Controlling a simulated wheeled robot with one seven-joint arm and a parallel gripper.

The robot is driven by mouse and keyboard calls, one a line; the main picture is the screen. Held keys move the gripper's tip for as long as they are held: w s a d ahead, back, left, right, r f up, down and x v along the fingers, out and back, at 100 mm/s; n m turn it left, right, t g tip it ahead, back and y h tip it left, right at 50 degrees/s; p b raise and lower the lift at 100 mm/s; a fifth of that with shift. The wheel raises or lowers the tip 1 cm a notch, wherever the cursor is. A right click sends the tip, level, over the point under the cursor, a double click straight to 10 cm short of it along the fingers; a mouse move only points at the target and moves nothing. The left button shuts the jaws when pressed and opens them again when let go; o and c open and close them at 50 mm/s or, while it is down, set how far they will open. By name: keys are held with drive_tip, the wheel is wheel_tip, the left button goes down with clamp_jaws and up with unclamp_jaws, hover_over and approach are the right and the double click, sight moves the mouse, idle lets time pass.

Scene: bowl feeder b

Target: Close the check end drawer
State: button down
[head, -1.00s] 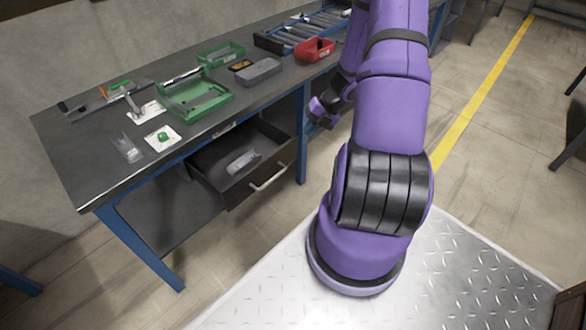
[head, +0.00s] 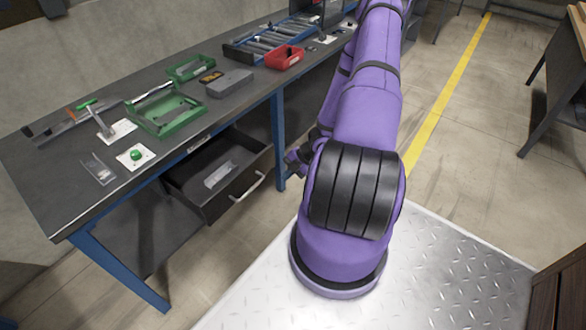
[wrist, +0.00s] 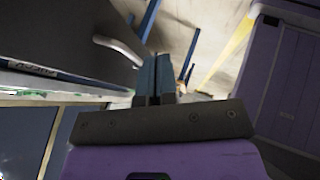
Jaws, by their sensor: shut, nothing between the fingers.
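The drawer (head: 222,201) under the workbench is pulled open and dark inside, with a pale clear item lying in it. Its light bar handle (head: 247,187) is on the front panel. In the wrist view the curved handle (wrist: 122,48) shows just left of and beyond the fingertips, beside the dark drawer front (wrist: 60,35). My gripper (wrist: 155,62) is shut and empty, and I cannot tell whether it touches the handle. In the head view my gripper (head: 295,158) is small and partly hidden by my purple arm, to the right of the drawer.
The bench top (head: 60,185) carries a green tray (head: 178,122), a red bin (head: 284,57), a grey box (head: 230,82) and a green button on a white plate (head: 136,155). A blue bench leg (head: 279,140) stands right of the drawer. Concrete floor is clear in front.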

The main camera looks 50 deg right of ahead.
drive_tip(key=w+a+f, duration=0.2)
drive_tip(key=w, duration=0.3)
drive_tip(key=shift+w+a, duration=0.15)
drive_tip(key=shift+a, duration=0.25)
